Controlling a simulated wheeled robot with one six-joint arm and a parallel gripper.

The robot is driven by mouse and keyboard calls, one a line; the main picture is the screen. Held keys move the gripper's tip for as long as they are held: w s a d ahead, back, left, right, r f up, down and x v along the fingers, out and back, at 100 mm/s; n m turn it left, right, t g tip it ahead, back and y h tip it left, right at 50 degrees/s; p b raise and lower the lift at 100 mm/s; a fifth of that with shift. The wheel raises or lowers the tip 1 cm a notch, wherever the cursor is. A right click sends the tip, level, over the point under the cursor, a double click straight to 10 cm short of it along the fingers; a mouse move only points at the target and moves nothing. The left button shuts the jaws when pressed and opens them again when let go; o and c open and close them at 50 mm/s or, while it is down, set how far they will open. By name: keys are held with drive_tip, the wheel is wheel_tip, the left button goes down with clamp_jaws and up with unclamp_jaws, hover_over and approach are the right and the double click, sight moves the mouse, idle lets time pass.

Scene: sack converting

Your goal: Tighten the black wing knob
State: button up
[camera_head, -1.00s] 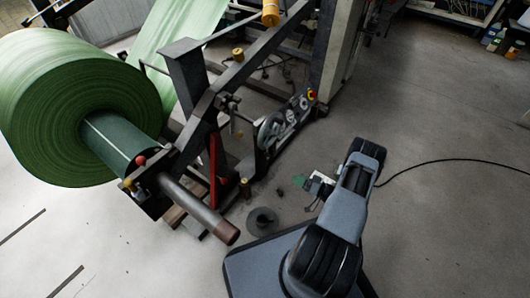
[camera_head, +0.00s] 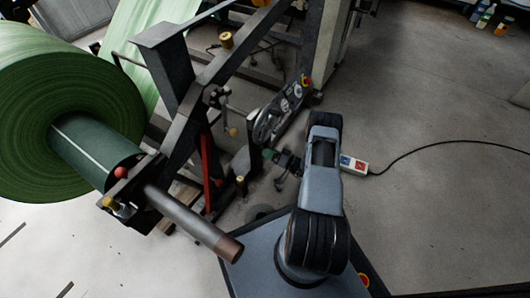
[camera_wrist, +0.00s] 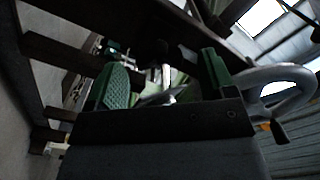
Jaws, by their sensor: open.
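A small dark knob-like piece (camera_head: 213,96) sits on the arm of the unwind stand (camera_head: 185,135) in the head view. I cannot tell for sure that it is the black wing knob. My gripper (camera_head: 272,155) is just below the grey handwheel (camera_head: 263,128), partly hidden by my arm. In the wrist view my gripper (camera_wrist: 162,65) is open, with two green-padded fingers spread apart. A dark shape and pale metal parts show between the fingers, too dim to name. Nothing is seen held.
The handwheel rim (camera_wrist: 285,85) is close beside the right finger. A green roll (camera_head: 60,110) on a core, a projecting shaft (camera_head: 195,222) and a red bar (camera_head: 206,175) are at left. A socket block (camera_head: 352,165) with cable lies at right.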

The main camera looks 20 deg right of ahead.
drive_tip(key=shift+b+x, duration=0.35)
drive_tip(key=shift+x, duration=1.25)
drive_tip(key=c, duration=0.9)
drive_tip(key=shift+c, duration=0.2)
drive_tip(key=shift+m, duration=0.4)
